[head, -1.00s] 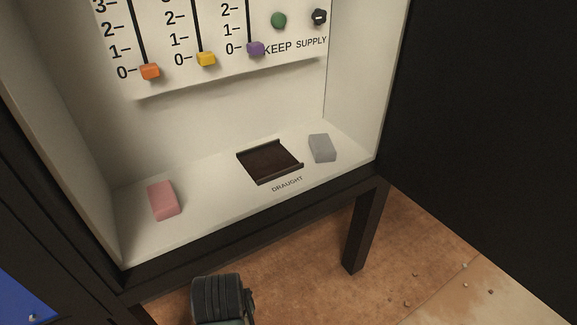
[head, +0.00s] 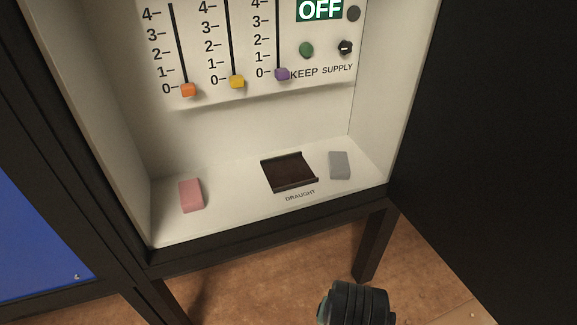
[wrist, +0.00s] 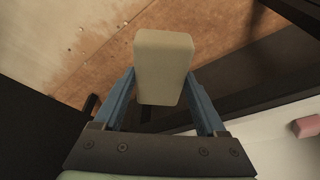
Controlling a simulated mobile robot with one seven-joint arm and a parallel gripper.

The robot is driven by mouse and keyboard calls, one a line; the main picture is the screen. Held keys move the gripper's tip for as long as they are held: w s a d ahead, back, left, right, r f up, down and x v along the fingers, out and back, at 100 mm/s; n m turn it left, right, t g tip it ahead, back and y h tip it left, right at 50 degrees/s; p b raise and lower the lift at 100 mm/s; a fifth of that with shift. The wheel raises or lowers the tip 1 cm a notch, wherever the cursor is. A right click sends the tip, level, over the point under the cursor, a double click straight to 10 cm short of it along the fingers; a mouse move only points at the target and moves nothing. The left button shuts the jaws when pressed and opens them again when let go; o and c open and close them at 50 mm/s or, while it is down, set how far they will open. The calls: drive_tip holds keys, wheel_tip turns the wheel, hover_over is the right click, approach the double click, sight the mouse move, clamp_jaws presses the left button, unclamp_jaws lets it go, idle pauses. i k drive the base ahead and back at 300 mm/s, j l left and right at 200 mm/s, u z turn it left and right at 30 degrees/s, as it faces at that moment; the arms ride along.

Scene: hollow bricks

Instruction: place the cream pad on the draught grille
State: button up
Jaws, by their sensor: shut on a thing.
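The cream pad (wrist: 163,65) is between the two blue fingers of my gripper (wrist: 160,95) in the wrist view. My gripper is shut on it, and the floor shows behind it. The draught grille (head: 289,172) is a dark brown square with raised edges on the white cabinet floor, above the word DRAUGHT, and nothing lies on it. In the head view only a dark part of my arm shows at the bottom, below and in front of the cabinet; the pad and fingers are not visible there.
A pink block (head: 191,195) lies left of the grille and a grey block (head: 339,165) lies close on its right. Sliders, knobs and an OFF sign (head: 319,10) are on the panel above. A dark cabinet front edge (head: 270,232) and side walls bound the opening.

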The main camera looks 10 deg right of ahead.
sight(288, 171)
drive_tip(key=i, duration=1)
